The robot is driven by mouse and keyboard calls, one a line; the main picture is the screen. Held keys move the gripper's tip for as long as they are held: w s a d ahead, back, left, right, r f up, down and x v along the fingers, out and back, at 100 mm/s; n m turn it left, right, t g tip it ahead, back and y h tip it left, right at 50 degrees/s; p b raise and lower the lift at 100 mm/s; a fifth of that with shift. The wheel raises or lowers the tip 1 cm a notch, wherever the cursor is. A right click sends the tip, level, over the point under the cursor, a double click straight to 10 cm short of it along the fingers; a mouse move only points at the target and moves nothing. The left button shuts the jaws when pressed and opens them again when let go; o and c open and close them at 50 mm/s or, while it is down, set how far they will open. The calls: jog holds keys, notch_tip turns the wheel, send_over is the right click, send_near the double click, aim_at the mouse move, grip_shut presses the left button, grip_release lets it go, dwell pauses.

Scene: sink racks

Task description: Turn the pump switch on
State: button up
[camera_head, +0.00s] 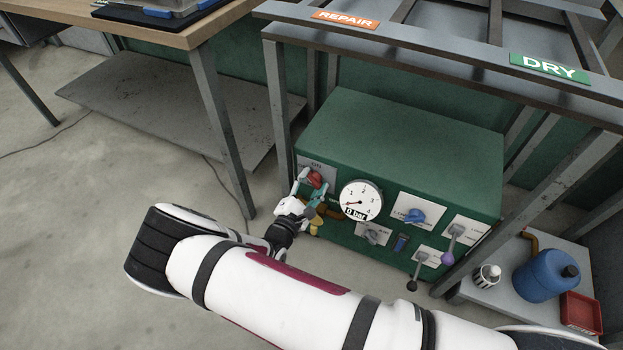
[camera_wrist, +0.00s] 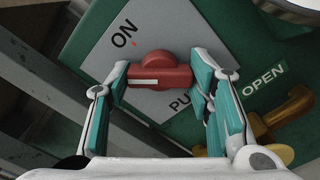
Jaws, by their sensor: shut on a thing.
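The pump switch is a red knob (camera_wrist: 160,72) with a white line on its bar, on a grey plate (camera_wrist: 98,62) of the green panel. In the wrist view the white line lies level on the left half of the bar. The "ON" label and its small red dot are above and left of the knob. My gripper (camera_wrist: 161,78) is shut on the knob, one teal finger at each end of the bar. In the head view the knob (camera_head: 315,179) shows at the panel's upper left, with my gripper (camera_head: 313,190) at it. Part of the plate's lettering is hidden by my fingers.
A pressure gauge (camera_head: 361,200) is just right of the knob, its needle low and "0 bar" below. A yellow-orange handle (camera_wrist: 288,107) beside "OPEN" is close to my right finger. A blue knob (camera_head: 414,215) and several levers are further right. A metal frame (camera_head: 282,110) stands around the panel.

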jog(key=m+p, duration=0.2)
jog(key=m, duration=0.2)
jog(key=shift+m, duration=0.3)
jog(key=m+p, duration=0.2)
jog(key=m, duration=0.2)
jog(key=shift+p, duration=0.3)
jog(key=shift+f, duration=0.1)
jog(key=o, duration=1.2)
jog(key=v, duration=1.2)
